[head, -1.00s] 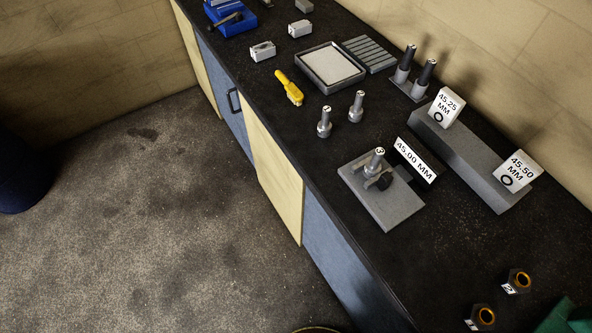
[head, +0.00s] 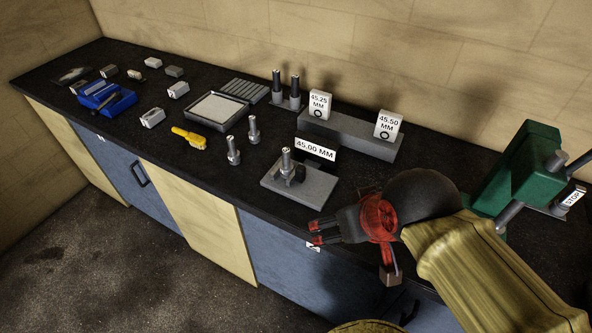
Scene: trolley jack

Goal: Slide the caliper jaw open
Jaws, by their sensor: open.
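A grey plate (head: 318,187) lies near the front edge of the bench in the head view. A fixture with a dark knob (head: 299,174) and an upright post (head: 286,160) stands on it. A sign reading 45.00 MM (head: 315,149) stands just behind. I cannot make out for sure which part is the caliper jaw. My gripper (head: 314,233) is at the bench's front edge, in front and to the right of the plate, apart from it. Its fingers point left, are open and hold nothing I can see.
A long grey block (head: 360,142) behind carries tags 45.25 MM (head: 319,104) and 45.50 MM (head: 388,125). Two posts (head: 233,152), a yellow tool (head: 188,138), a tray (head: 216,108) and a blue vise (head: 106,97) stand left. A green machine (head: 520,170) stands right.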

